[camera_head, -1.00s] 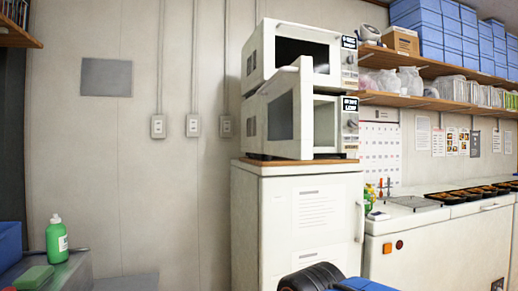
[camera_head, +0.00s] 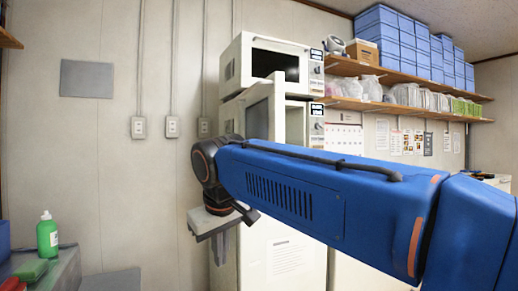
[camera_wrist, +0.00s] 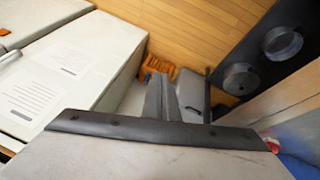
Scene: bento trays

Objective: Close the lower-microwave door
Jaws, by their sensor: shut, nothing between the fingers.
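The lower microwave (camera_head: 318,125) is white and sits in a stack on a white cabinet. Its door (camera_head: 257,118) is open and swung outward, with part of the cavity (camera_head: 297,120) showing to its right. My blue arm covers the lower part of the door and microwave. My gripper (camera_head: 218,258) hangs below the door's level, pointing down in front of the cabinet's left side; I see no contact with the door. Its fingers are together and empty, and they also show in the wrist view (camera_wrist: 175,85). The door is not recognisable in the wrist view.
The upper microwave (camera_head: 270,62) stands on the lower one and looks shut. The white cabinet (camera_head: 285,265) is below; it also shows in the wrist view (camera_wrist: 95,55), above wooden floor (camera_wrist: 185,30). Shelves (camera_head: 400,105) are at right. A green bottle (camera_head: 47,236) stands at far left.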

